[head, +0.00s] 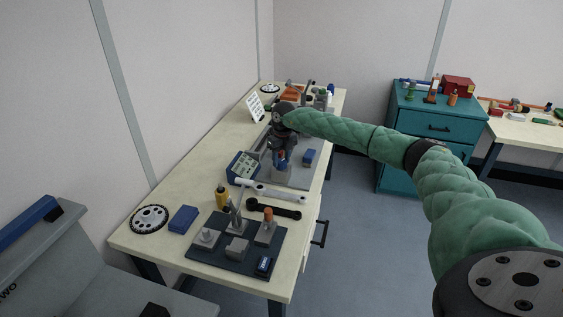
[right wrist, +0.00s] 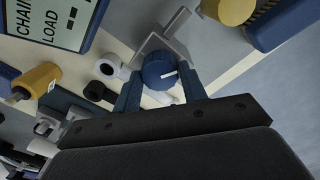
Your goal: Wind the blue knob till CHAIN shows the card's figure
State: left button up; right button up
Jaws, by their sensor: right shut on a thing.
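The blue knob (right wrist: 160,70), with a white pointer line, sits in a grey bracket (right wrist: 172,38) in the right wrist view. My right gripper (right wrist: 161,88) is shut on it, one dark blue finger on each side. In the head view my right gripper (head: 281,160) points down over the fixture on the bench. The display (right wrist: 48,22) reads CHAIN and LOAD in the right wrist view; its figures cannot be read there. It also shows in the head view (head: 243,168), too small to read. A white card (head: 255,107) stands behind, its writing too small to read. My left gripper is out of view.
A pale wrench (head: 272,190) and a black one (head: 272,209) lie in front of the fixture. A dark tray (head: 222,262) with several metal parts is nearer. A sprocket (head: 149,219) and blue box (head: 183,218) lie at left. A teal cabinet (head: 432,115) stands across the floor.

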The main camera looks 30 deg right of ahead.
aim_at(282, 160)
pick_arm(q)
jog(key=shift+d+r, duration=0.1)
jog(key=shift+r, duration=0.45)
pick_arm(e)
jog(key=shift+m, duration=0.4)
jog(key=o, duration=1)
jog(key=shift+r, duration=0.2)
notch_tip(282, 160, up, 6)
jog(key=shift+d+r+p, duration=0.15)
jog(key=shift+r+p, duration=0.05)
jog(key=shift+p, duration=0.9)
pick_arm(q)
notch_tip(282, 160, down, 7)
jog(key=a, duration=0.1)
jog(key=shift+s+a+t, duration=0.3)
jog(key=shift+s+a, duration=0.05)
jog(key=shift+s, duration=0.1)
pick_arm(e)
jog(key=shift+r, duration=0.5)
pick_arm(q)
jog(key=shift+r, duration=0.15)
